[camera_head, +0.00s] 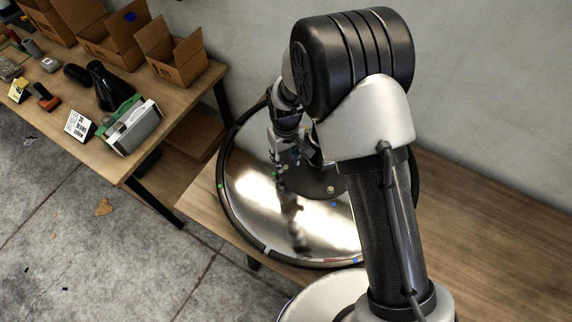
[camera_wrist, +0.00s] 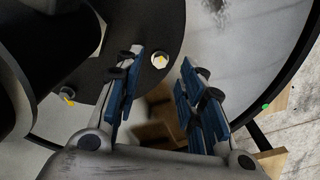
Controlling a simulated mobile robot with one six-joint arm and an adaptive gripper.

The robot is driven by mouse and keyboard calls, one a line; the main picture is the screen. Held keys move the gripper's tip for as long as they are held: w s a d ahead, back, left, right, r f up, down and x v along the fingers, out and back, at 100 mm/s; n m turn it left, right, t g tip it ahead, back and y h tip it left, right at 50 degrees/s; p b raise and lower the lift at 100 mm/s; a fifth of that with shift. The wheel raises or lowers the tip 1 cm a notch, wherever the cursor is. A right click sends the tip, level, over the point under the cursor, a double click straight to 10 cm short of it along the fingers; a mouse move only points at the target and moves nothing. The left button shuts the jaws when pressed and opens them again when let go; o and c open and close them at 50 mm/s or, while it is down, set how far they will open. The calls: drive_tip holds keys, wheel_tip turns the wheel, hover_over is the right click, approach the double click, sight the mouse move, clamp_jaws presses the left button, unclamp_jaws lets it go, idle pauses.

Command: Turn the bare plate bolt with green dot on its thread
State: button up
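The chrome round base (camera_head: 245,178) lies on the wooden table, with a black plate (camera_wrist: 115,75) at its middle. In the wrist view a pale bolt head with a yellow mark (camera_wrist: 159,61) is on the plate, ahead of and between my fingertips. A second bolt with a yellow mark (camera_wrist: 67,95) is left of my left finger. My gripper (camera_wrist: 160,70) is open and empty; in the head view it is low over the plate (camera_head: 287,163). A small green dot (camera_head: 274,173) shows beside it; I cannot tell whether it is on a bolt thread.
Another pale bolt (camera_head: 330,190) stands on the plate, near a blue dot (camera_head: 334,204). A green dot (camera_head: 221,186) marks the base rim, also seen in the wrist view (camera_wrist: 265,106). A side table (camera_head: 150,140) at left holds boxes and tools. The table's right part is clear.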

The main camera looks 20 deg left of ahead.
sight(286, 167)
drive_tip(key=shift+f+b, duration=0.3)
drive_tip(key=shift+f, duration=1.3)
clamp_jaws()
